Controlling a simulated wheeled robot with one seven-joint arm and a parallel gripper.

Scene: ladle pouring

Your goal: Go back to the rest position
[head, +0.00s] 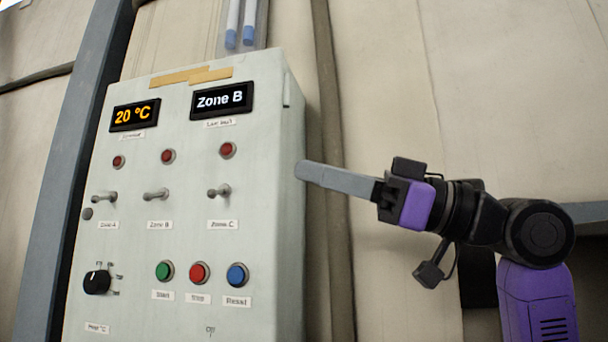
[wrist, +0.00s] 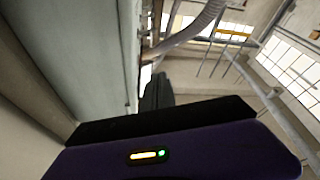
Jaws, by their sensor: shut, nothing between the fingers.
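My gripper (head: 303,170) is in the right half of the head view, to the right of the control panel (head: 190,245). Its grey fingers are together, empty, and point left. Their tips overlap the panel's right side in the picture; I cannot tell whether they touch it. In the wrist view the dark fingers (wrist: 156,92) show above my purple gripper housing, with a pale flat surface to their left. The panel's displays read "20 °C" (head: 134,115) and "Zone B" (head: 222,100).
The panel carries three toggle switches, a black knob (head: 97,282), red lamps, and green, red and blue buttons (head: 237,275). A grey post (head: 75,170) stands left of it. Pale wall panels lie behind. Blue-tipped tubes (head: 231,35) hang above the panel.

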